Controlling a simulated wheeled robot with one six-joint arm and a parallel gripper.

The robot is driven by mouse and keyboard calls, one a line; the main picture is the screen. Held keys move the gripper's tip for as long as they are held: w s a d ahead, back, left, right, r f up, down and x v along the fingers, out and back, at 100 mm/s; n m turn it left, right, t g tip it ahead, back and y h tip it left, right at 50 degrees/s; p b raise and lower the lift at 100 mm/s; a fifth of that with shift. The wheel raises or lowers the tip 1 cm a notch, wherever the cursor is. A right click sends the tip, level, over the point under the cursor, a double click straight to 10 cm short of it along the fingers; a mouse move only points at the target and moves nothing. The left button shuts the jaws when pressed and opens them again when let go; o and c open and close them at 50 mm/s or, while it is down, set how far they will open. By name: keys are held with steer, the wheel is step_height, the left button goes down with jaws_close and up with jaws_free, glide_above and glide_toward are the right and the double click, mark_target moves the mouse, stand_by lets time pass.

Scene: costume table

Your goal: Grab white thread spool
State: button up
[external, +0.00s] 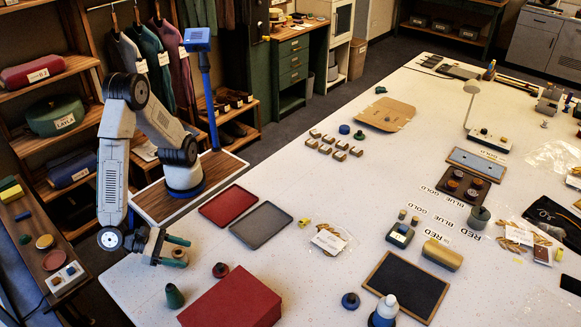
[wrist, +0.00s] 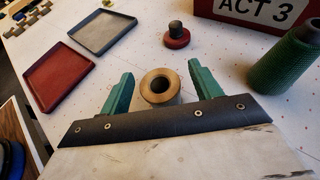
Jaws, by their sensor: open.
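A spool with a tan wooden rim and a dark centre hole (wrist: 160,86) stands upright between my gripper's fingers; its side looks pale, mostly hidden by the gripper plate, so its thread colour is hard to tell. In the external view the spool (external: 180,254) shows as a small tan shape at the table's near left edge. My gripper (wrist: 160,74) has two green fingers, open, one on each side of the spool, with visible gaps. In the external view my gripper (external: 187,253) is low over the table edge.
A red-based spool with a dark top (wrist: 177,37) stands beyond. A green cone (wrist: 284,60) and a red ACT 3 box (wrist: 260,10) are to the right. A red tray (wrist: 60,82) and a grey tray (wrist: 103,35) lie at left. Bare table separates them.

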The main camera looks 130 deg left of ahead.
steer(key=c, duration=1.1)
steer(key=shift+o, duration=0.2)
steer(key=shift+r, duration=0.1)
